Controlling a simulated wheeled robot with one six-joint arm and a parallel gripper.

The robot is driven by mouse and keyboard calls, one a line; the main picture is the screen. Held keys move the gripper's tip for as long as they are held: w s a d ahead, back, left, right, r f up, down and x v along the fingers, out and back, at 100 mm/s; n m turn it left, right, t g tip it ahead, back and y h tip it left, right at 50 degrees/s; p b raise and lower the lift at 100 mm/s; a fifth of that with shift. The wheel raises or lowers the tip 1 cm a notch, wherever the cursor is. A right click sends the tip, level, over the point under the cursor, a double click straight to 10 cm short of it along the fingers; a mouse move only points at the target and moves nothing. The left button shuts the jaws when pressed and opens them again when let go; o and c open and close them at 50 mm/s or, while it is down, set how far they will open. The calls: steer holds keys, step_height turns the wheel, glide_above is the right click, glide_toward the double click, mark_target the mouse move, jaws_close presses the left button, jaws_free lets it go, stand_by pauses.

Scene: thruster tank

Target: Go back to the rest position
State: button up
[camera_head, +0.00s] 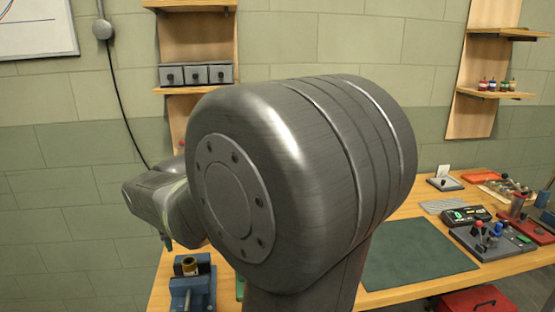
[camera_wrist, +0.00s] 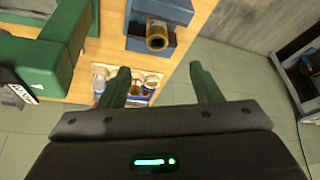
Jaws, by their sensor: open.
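My gripper (camera_wrist: 158,90) shows in the wrist view with its two green fingers spread apart and nothing between them. It is above the floor and the edge of the wooden bench (camera_wrist: 190,40). In the head view my own grey arm fills the middle and hides much of the bench; the fingers cannot be made out clearly there. A blue vise (camera_head: 193,290) with a brass cylinder (camera_head: 190,265) stands on the bench at the lower left. The vise (camera_wrist: 160,12) and brass cylinder (camera_wrist: 157,38) also show ahead of the fingers in the wrist view.
A green mat (camera_head: 415,255) lies bare on the bench. A control box with levers (camera_head: 490,242) and other items crowd its right end. A red box (camera_head: 470,300) is below. In the wrist view, a green machine (camera_wrist: 55,50) stands left and a tray of small parts (camera_wrist: 145,82) lies near the fingers.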

mark_target(189, 261)
steer(key=x, duration=1.2)
steer(key=shift+w+d+f, duration=0.15)
steer(key=shift+d+f, duration=0.05)
